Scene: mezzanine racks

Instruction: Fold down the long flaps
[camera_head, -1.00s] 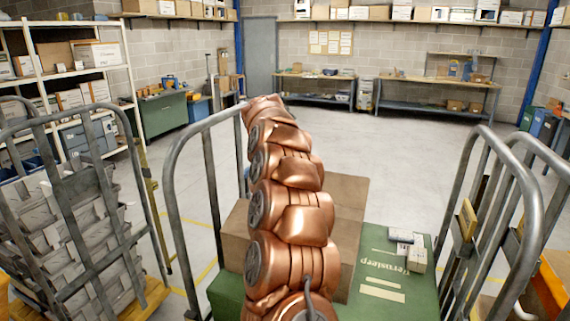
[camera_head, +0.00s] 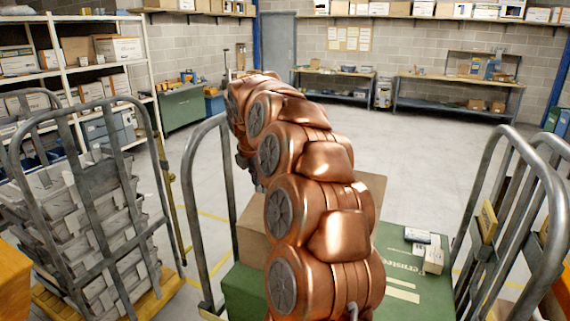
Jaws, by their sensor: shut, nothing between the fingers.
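A brown cardboard box (camera_head: 252,228) stands behind my copper arm. Its left side shows left of the arm, and a brown panel (camera_head: 393,200) shows to the right. The arm covers most of its top, so I cannot tell how the long flaps stand. My gripper (camera_head: 247,172) shows only as a small dark grey part left of the arm's far end, above the box's left side. It is shut and holds nothing. Its fingertips are mostly hidden, and I cannot tell whether it touches a flap.
The box is on a green printed surface (camera_head: 405,275) between grey cart rails (camera_head: 197,190). Small white cartons (camera_head: 428,250) lie at its right. A cage cart (camera_head: 90,200) with grey trays stands left, more rails (camera_head: 490,200) right. The floor (camera_head: 410,150) behind is clear.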

